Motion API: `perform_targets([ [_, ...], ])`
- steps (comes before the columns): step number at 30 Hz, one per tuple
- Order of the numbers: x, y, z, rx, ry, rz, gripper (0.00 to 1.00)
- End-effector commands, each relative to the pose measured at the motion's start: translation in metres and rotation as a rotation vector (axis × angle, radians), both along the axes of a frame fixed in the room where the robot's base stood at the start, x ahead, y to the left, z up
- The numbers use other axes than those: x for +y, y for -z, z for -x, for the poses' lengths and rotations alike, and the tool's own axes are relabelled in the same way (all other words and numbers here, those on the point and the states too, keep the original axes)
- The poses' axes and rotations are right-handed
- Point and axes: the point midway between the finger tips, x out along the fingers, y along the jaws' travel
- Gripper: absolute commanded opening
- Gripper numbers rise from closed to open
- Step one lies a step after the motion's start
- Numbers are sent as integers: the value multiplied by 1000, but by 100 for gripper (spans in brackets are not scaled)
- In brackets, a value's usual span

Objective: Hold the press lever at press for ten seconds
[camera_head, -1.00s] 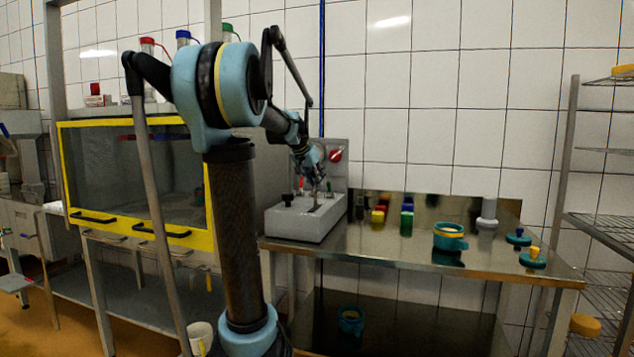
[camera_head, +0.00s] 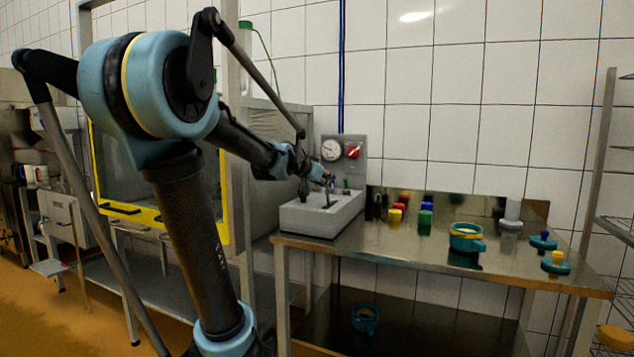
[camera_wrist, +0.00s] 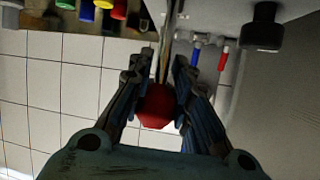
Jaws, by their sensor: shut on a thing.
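The press lever (camera_wrist: 165,57) is a thin metal rod with a red knob (camera_wrist: 157,106) on its end in the wrist view. My gripper (camera_wrist: 157,82) has its dark fingers on both sides of the knob and is shut on it. In the head view my gripper (camera_head: 328,181) is small and sits just above the grey lever box (camera_head: 318,216) on the steel table. The lever's knob is hidden there by the fingers. I cannot read any position marks for the lever.
A wall panel with a gauge (camera_head: 330,149) and a red switch (camera_head: 353,152) stands behind the box. A teal mould (camera_head: 466,239), coloured bottles (camera_head: 426,217) and teal lids (camera_head: 555,265) stand on the steel table (camera_head: 400,250). A yellow-framed cabinet (camera_head: 158,216) is at the left.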

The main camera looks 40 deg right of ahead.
Motion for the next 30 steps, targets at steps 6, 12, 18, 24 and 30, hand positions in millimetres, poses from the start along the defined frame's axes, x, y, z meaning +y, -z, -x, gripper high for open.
perform_targets([
  [6, 2, 1, -2, -8, -6, 4, 0],
  [12, 4, 1, -2, -7, -7, 3, 0],
  [18, 2, 1, 0, -7, -4, 3, 47],
  [24, 0, 1, 2, -5, 1, 4, 47],
  [30, 3, -1, 4, -4, 2, 4, 47],
])
